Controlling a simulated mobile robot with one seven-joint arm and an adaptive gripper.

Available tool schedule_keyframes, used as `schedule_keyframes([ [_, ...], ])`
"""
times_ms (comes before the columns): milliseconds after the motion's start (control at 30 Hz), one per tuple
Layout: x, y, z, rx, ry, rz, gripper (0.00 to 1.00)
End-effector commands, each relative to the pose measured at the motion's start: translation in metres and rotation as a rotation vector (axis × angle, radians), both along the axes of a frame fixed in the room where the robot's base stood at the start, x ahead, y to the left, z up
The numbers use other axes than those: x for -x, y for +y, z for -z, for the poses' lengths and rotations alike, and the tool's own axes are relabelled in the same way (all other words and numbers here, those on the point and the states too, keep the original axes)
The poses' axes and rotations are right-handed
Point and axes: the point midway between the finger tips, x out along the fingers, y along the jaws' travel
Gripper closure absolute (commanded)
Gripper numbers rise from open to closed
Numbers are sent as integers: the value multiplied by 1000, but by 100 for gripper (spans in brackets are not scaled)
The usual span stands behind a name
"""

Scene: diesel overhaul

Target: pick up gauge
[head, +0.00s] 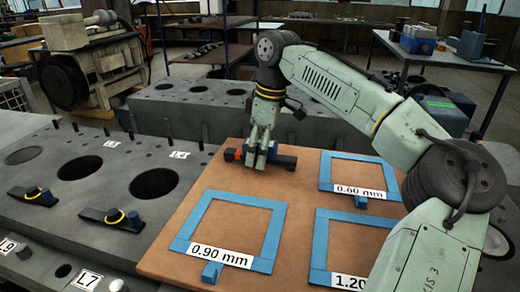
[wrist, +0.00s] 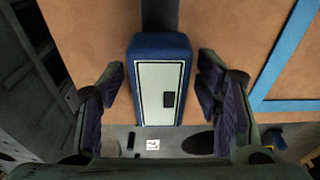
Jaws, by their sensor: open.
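The gauge is a blue block with a white, black-edged face and a small dark window, set on a dark bar. In the wrist view the gauge (wrist: 160,90) stands between the fingers of my gripper (wrist: 161,75). My gripper is open, with a gap visible on each side of the block. In the head view my gripper (head: 261,160) points down at the gauge (head: 286,162), which lies on the brown board near its far edge. The fingers hide much of the gauge there.
The brown board (head: 180,245) carries blue frames labelled 0.90 mm (head: 225,257), 0.60 mm (head: 359,190) and 1.20 (head: 347,281). Two dark bars with blue parts and yellow rings (head: 115,216) (head: 33,192) lie on the grey engine block (head: 100,185) at left, near large round bores.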

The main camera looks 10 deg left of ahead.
Motion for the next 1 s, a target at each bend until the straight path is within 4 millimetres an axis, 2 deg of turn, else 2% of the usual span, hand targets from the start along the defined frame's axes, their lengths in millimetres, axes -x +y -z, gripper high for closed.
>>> schedule_keyframes([
  [100,0,1,6,0,1,0,42],
  [300,0,1,7,-1,0,0,42],
  [1000,0,1,6,-1,0,0,89],
])
